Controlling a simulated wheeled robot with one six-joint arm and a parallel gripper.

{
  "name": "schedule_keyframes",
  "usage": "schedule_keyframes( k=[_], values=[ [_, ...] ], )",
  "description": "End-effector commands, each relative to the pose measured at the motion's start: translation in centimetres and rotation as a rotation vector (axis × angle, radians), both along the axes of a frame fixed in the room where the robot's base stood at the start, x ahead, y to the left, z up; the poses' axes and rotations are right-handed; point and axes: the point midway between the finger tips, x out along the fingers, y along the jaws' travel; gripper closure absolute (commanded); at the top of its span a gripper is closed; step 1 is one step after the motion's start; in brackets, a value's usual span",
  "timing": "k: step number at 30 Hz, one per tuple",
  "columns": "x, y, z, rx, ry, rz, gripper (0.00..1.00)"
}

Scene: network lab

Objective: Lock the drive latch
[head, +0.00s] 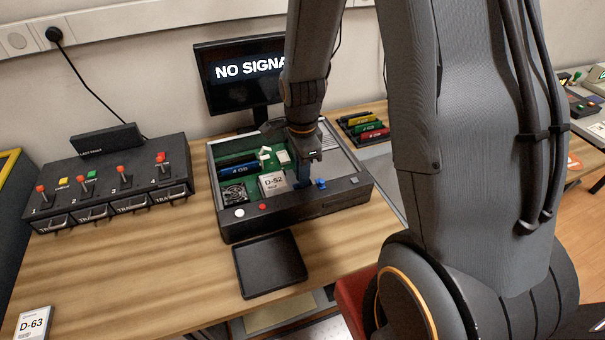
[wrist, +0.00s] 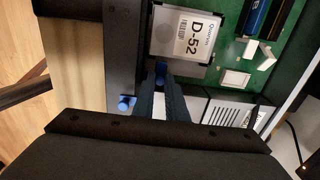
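The drive (head: 271,184), labelled D-52, lies in the open computer case (head: 228,229). It also shows in the wrist view (wrist: 188,38). My gripper (head: 302,184) reaches down into the case just right of the drive.
A monitor (head: 240,85) reading NO SIGNAL stands behind the case. A switch box (head: 115,185) with several red-topped levers is on the left. A black tray (head: 270,264) lies in front. Another drive (head: 33,322), D-63, is at the near left. The left tabletop between is clear.

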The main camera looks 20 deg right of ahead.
Motion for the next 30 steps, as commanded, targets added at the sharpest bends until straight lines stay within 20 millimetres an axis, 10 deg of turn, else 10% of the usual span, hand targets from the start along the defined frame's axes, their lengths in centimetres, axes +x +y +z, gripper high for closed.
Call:
schedule_keyframes(
  k=[21, 23, 30],
  values=[
    [0.0, 2.0, 0.0, 0.001, 0.001, 0.002, 1.00],
    [0.0, 2.0, 0.0, 0.001, 0.001, 0.003, 0.81],
    [0.0, 1.8, 0.0, 0.000, 0.001, -0.001, 0.81]
  ],
)
